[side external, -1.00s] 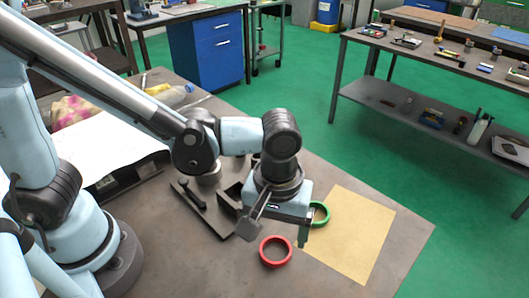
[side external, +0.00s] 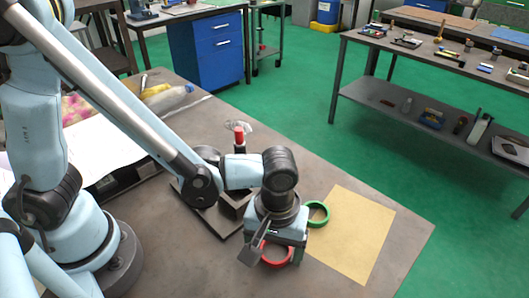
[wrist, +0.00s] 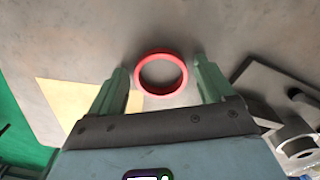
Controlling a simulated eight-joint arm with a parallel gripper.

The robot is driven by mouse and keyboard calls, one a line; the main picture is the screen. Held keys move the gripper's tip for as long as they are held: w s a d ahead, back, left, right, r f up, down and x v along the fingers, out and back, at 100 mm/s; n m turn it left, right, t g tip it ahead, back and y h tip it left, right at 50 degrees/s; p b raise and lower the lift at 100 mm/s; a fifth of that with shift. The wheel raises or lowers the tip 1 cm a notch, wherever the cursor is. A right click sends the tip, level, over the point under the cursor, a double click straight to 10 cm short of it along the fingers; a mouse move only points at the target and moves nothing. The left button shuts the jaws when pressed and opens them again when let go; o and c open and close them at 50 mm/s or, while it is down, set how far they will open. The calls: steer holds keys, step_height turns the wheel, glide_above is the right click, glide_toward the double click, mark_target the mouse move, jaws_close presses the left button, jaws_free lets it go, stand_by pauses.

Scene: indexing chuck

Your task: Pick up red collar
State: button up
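The red collar (side external: 277,264) is a ring on the grey bench, left of the tan mat. In the side view my gripper (side external: 275,250) is low over it and hides part of the ring. In the wrist view the whole red collar (wrist: 139,76) shows between the two green fingertips of my gripper (wrist: 162,76). The fingers are apart, with a gap between each finger and the ring. The gripper is open and holds nothing.
A green collar (side external: 326,219) lies at the left edge of the tan mat (side external: 352,240), close behind my gripper. A dark fixture plate (side external: 213,221) is to the left, partly hidden by my arm. A red upright piece (side external: 239,136) stands behind. Most of the mat is clear.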

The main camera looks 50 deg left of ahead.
steer(key=c, duration=0.9)
steer(key=shift+c, duration=0.2)
steer(key=shift+r, duration=0.1)
steer(key=shift+r, duration=0.5)
steer(key=r, duration=0.1)
steer(key=s+r, duration=0.1)
steer(key=r, duration=0.1)
steer(key=shift+d+r, duration=0.2)
steer(key=shift+r, duration=0.1)
steer(key=s+d+r, duration=0.3)
steer(key=s+r, duration=0.2)
steer(key=s, duration=0.4)
steer(key=w+a+r+n, duration=0.1)
steer(key=w+a+n, duration=0.3)
steer(key=a, duration=1)
steer(key=w+a+r+n, duration=0.1)
steer(key=w+a+n, duration=0.4)
steer(key=w+a, duration=0.4)
steer(key=a, duration=0.5)
steer(key=shift+r, duration=0.2)
